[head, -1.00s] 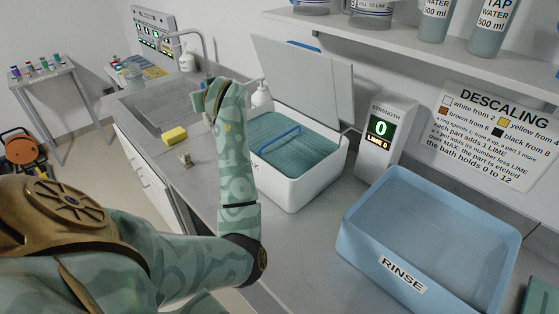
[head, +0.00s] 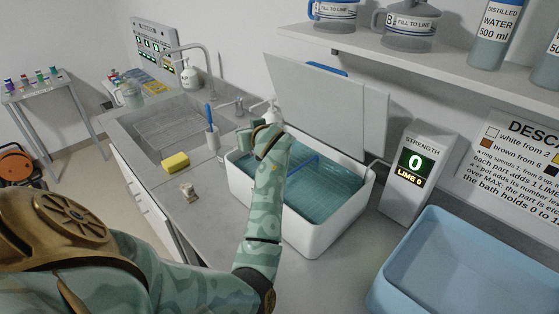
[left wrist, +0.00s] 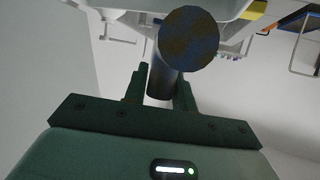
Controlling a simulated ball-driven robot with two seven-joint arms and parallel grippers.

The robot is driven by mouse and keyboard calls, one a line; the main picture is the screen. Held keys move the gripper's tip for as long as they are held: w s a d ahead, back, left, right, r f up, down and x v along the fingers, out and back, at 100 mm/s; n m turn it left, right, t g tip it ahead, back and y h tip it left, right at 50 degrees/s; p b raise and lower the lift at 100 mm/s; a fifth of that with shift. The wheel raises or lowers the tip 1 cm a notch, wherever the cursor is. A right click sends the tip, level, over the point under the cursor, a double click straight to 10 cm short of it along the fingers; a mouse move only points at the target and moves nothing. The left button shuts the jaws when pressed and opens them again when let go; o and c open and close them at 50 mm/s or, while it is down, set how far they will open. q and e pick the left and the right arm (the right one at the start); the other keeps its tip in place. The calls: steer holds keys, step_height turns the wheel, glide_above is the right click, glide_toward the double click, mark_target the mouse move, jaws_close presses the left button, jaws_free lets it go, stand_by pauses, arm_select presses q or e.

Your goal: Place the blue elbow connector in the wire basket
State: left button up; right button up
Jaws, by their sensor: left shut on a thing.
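My left gripper (head: 258,128) is raised over the left part of the open white bath in the head view. In the left wrist view its fingers (left wrist: 163,90) are closed around a bluish-grey tubular part, the elbow connector (left wrist: 190,38), whose round end is mottled blue and brown. The arm and hand hide this part in the head view. The wire basket, showing by its blue handle (head: 306,163), sits in the teal liquid of the bath (head: 325,232). My forearm hides part of it. My right gripper is out of view.
The bath's lid (head: 335,105) stands open behind it. A strength display (head: 415,180) reads 0, to its right. A blue rinse tub (head: 450,265) stands at front right. A yellow sponge (head: 175,162) and a cup with a blue brush (head: 212,138) are left, near the sink (head: 165,130).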

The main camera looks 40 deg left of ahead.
arm_select(q)
steer(key=w+f+b, duration=0.3)
steer(key=w+f, duration=0.5)
steer(key=f, duration=0.2)
steer(key=shift+w+d+f, duration=0.2)
steer(key=shift+d+f, duration=0.1)
steer(key=shift+d, duration=0.1)
steer(key=shift+f+b, duration=0.65)
steer(key=shift+b, duration=0.05)
steer(key=o, duration=0.9)
steer(key=shift+s+f, duration=0.1)
steer(key=shift+o, duration=0.2)
steer(key=shift+d, duration=0.1)
